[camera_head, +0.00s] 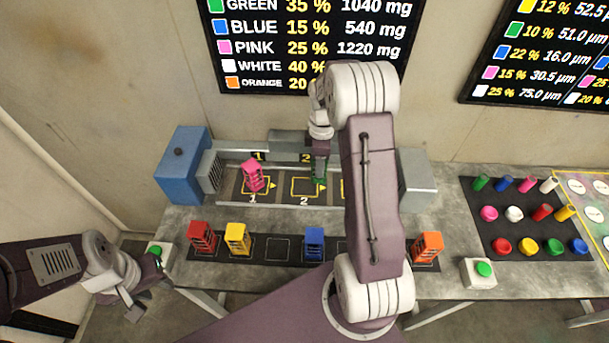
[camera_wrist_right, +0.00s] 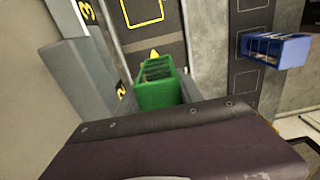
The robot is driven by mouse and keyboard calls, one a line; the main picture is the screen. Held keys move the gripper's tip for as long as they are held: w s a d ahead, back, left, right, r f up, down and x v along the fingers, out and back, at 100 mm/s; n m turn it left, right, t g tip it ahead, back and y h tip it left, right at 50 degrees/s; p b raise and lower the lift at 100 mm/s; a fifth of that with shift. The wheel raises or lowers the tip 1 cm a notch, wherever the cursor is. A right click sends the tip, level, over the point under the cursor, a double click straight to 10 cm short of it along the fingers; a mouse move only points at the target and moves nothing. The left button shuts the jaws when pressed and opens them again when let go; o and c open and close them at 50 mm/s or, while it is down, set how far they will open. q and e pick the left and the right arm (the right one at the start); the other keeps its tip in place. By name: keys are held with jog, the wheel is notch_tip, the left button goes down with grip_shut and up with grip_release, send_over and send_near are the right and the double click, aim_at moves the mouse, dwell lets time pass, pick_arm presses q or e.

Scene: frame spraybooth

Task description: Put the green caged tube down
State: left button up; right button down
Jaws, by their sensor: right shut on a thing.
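The green caged tube (camera_head: 319,172) is at the far side of the bench, over the right part of the yellow-outlined square marked 2 (camera_head: 304,187). My right gripper (camera_head: 319,157) comes down from above and is shut on it. In the right wrist view the green cage (camera_wrist_right: 157,92) stands out past the dark edge of the gripper, above the strip with yellow outlines. I cannot tell whether its base touches the strip. My left gripper (camera_head: 130,302) is low at the left, beside the bench and away from the tube; its jaw opening is unclear.
A pink caged tube (camera_head: 253,176) stands on square 1. Red (camera_head: 202,238), yellow (camera_head: 237,238), blue (camera_head: 314,243) and orange (camera_head: 427,247) caged tubes stand along the front mat. A blue box (camera_head: 183,165) bounds the left; my right arm hides part of the bench.

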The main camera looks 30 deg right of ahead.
jog(key=w+a+f, duration=0.1)
jog(key=f, duration=0.1)
jog(key=w+a+f+p, duration=0.1)
jog(key=f, duration=0.1)
jog(key=w+a+f, duration=0.1)
jog(key=f, duration=0.1)
jog(key=shift+a, duration=0.15)
jog(key=shift+f, duration=0.45)
jog(key=shift+f, duration=0.15)
jog(key=c, duration=0.8)
grip_release()
jog(key=shift+o, duration=0.2)
